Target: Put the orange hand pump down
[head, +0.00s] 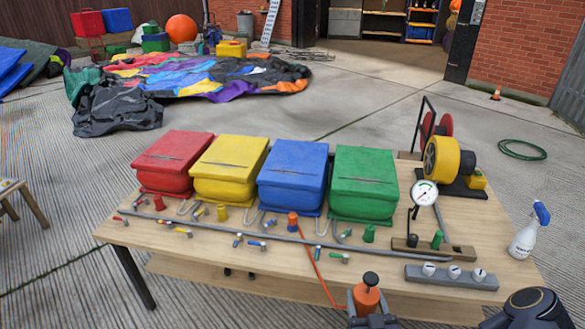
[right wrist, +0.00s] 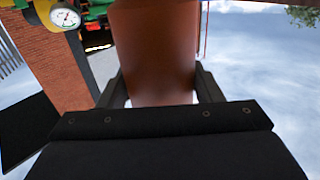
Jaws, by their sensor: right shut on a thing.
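The orange hand pump (head: 367,295) has a dark knob on top and shows at the bottom of the head view, in front of the table's near edge. My right gripper (head: 370,312) is shut on it. In the right wrist view the pump's orange body (right wrist: 155,55) fills the space between the two fingers of the right gripper (right wrist: 165,85). The pump's lower end is hidden. My left gripper is not in view.
The wooden table (head: 210,262) bears red (head: 174,162), yellow (head: 229,168), blue (head: 292,175) and green (head: 363,182) boxes. A gauge (head: 424,193), a grey block with knobs (head: 451,277), a yellow blower (head: 446,160) and a spray bottle (head: 529,232) stand right.

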